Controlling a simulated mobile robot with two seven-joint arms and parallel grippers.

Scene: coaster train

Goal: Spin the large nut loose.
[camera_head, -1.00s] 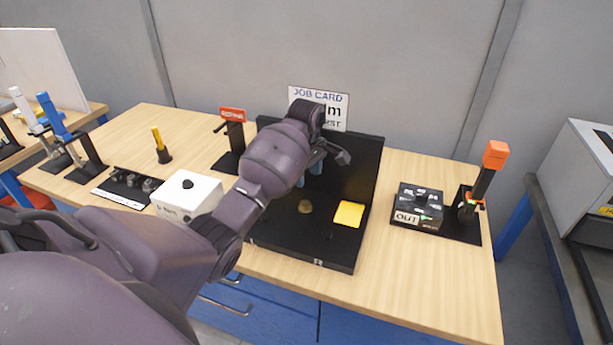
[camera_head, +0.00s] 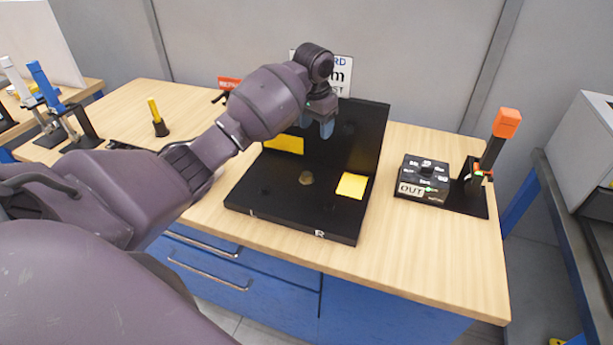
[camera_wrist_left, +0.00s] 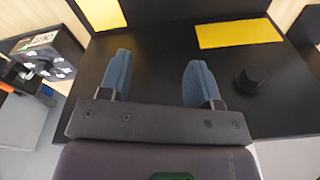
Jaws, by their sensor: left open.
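A small brown round piece (camera_head: 306,178), which looks like the large nut, sits in the middle of the black stand's base (camera_head: 290,218). My left gripper (camera_head: 322,128) is above and behind it, in front of the stand's upright panel. Its two blue fingers are spread apart with nothing between them in the left wrist view (camera_wrist_left: 158,75). A dark round knob (camera_wrist_left: 252,78) shows right of the fingers in that view; I cannot tell whether it is the same piece. My right gripper is not in view.
Yellow patches lie at the stand's right (camera_head: 352,186) and back left (camera_head: 284,144). A black box marked OUT (camera_head: 424,180) and an orange-topped post (camera_head: 506,124) stand to the right. A yellow-handled tool (camera_head: 156,115) stands left. The table's front right is clear.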

